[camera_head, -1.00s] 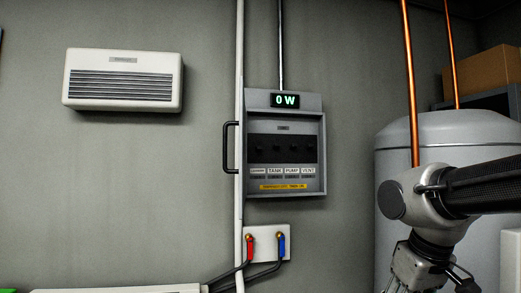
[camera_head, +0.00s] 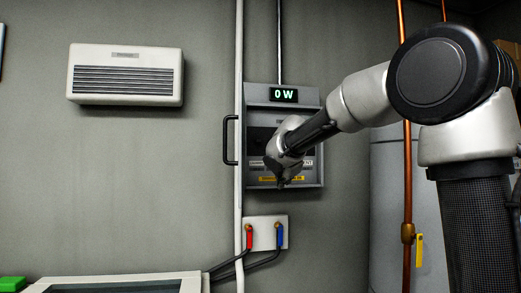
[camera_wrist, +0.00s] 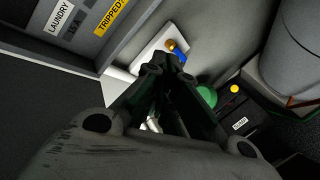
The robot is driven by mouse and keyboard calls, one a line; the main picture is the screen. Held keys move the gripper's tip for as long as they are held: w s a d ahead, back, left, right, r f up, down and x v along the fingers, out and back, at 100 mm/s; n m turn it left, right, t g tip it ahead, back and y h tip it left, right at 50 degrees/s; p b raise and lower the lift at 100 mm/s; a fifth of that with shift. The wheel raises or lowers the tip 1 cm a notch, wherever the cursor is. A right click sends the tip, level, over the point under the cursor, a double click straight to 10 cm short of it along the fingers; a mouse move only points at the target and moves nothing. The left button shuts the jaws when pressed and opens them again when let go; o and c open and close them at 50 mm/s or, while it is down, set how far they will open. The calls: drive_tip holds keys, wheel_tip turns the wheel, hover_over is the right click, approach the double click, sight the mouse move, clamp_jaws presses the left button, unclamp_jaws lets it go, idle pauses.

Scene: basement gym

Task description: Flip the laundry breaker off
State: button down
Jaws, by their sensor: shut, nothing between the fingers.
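The grey breaker panel (camera_head: 257,103) hangs on the wall, with a green "0 W" display (camera_head: 284,95) on top. My arm and gripper (camera_head: 281,182) cover much of its middle and right, hiding most switches. In the wrist view my gripper (camera_wrist: 162,68) is shut and empty, its fingers pointing past the panel's lower edge. The "LAUNDRY" label (camera_wrist: 60,17) shows at the upper left there, with a "15 A" mark below it and a yellow "TRIPPED" strip (camera_wrist: 112,15) beside it. The laundry breaker's lever is out of that view, so its position cannot be told.
A black handle (camera_head: 228,140) and a vertical pipe (camera_head: 240,215) stand left of the panel. Below is a white plate (camera_head: 265,226) with red and blue valves. A copper pipe (camera_head: 407,190) with a yellow lever (camera_head: 419,250) and a tank (camera_head: 385,190) are right.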

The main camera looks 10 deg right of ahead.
sight(258, 141)
drive_tip(key=w+a+r+n+t+y, duration=0.1)
drive_tip(key=w+a+r+n, duration=0.1)
drive_tip(key=r+n, duration=0.3)
drive_tip(key=w+a+r+n+t+y, duration=0.1)
drive_tip(key=w+a+r+n+t, duration=0.1)
drive_tip(key=r+n, duration=0.3)
drive_tip(key=shift+a+r+n+t, duration=0.35)
drive_tip(key=shift+a+n, duration=0.4)
drive_tip(key=shift+n, duration=0.95)
drive_tip(key=x, duration=1)
drive_tip(key=shift+r, duration=0.1)
wheel_tip(258, 141, up, 3)
drive_tip(key=shift+f, duration=0.15)
drive_tip(key=shift+s+r, duration=0.1)
drive_tip(key=shift+r, duration=0.4)
